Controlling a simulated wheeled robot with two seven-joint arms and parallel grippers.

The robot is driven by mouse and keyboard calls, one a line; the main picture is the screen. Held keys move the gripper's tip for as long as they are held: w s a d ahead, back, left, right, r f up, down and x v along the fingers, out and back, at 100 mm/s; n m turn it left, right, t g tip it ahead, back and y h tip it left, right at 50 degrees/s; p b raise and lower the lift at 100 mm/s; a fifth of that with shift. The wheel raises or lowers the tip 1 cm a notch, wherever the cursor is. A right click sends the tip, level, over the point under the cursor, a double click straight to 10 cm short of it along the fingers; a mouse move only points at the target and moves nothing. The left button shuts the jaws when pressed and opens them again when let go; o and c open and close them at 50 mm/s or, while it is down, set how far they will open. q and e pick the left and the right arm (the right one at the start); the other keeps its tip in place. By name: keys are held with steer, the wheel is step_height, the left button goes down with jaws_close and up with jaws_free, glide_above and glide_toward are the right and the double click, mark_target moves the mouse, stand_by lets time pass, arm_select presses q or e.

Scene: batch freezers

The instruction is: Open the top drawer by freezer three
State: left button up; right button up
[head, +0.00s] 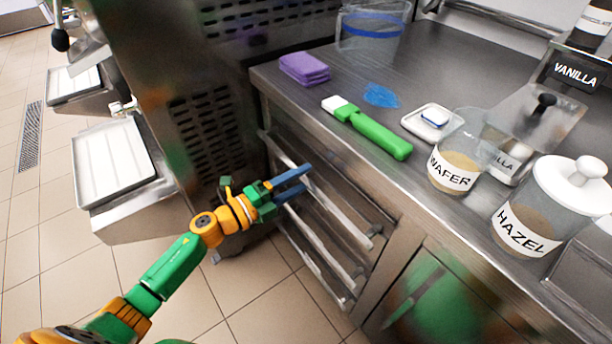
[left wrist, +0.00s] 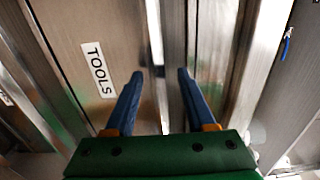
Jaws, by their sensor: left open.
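The stack of steel drawers is under the counter in the head view, with long bar handles slanting down to the right. The top drawer's handle (head: 338,212) is the uppermost bar. My left gripper (head: 298,182) is open, its two blue fingers at the upper part of this handle. In the left wrist view, a bar handle (left wrist: 155,45) runs between the open fingers (left wrist: 160,75); I cannot tell whether they touch it. A drawer front there bears a TOOLS label (left wrist: 98,70). My right gripper is not in view.
On the counter (head: 300,95) are a purple cloth stack (head: 304,68), a green-handled scraper (head: 375,132), a WAFER jar (head: 455,165) and a HAZEL jar (head: 530,230). A freezer (head: 190,90) stands left of the drawers. Tiled floor (head: 40,260) is clear.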

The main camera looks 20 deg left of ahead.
arm_select(q)
steer(key=shift+w+d, duration=0.4)
steer(key=shift+w, duration=0.1)
jaws_close()
stand_by(1.1)
